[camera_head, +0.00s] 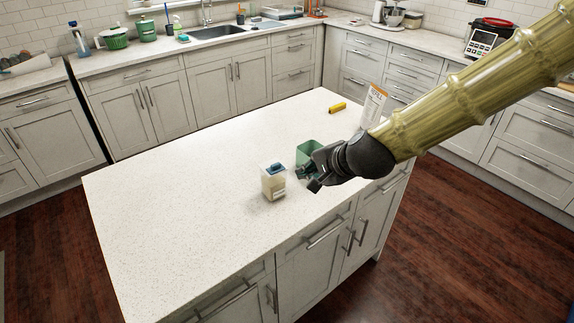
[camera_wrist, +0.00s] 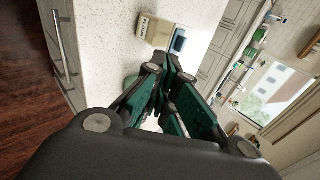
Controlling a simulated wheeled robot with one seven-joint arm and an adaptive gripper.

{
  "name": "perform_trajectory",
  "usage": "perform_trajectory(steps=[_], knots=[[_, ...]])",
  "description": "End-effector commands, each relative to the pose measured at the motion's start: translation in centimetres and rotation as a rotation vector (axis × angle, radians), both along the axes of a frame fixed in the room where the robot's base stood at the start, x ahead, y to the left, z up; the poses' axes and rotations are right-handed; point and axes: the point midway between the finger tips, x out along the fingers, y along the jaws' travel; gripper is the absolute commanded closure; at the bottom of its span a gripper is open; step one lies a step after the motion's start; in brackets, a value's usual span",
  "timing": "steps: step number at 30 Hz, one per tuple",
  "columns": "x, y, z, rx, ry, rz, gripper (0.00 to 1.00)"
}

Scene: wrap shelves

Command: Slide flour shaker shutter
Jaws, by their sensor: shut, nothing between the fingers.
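The flour shaker (camera_head: 273,184) stands upright on the white island top. It has a pale cream body with a dark label low on its side and a blue part on its top. In the wrist view the shaker (camera_wrist: 153,30) shows just beyond the fingertips, with the blue part (camera_wrist: 178,41) on its right. My gripper (camera_head: 304,178) is to the right of the shaker, shut and empty, with a small gap between them in the head view. Its fingers (camera_wrist: 172,58) meet in the wrist view. I cannot tell the shutter's position.
A green container (camera_head: 309,152) stands on the island behind my gripper, partly hidden by it. A yellow block (camera_head: 338,107) and a white and orange box (camera_head: 374,104) are farther back. The island top (camera_head: 170,200) is clear on the left.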

Motion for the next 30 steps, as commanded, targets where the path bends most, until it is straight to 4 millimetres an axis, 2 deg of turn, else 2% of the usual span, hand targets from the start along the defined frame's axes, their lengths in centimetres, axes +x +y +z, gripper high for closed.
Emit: perform_trajectory(steps=[24, 30], knots=[[4.8, 2.9, -5.2, 0.000, 0.002, -0.001, 1.00], [7.0, 4.2, -5.0, -0.001, -0.001, 0.000, 1.00]])
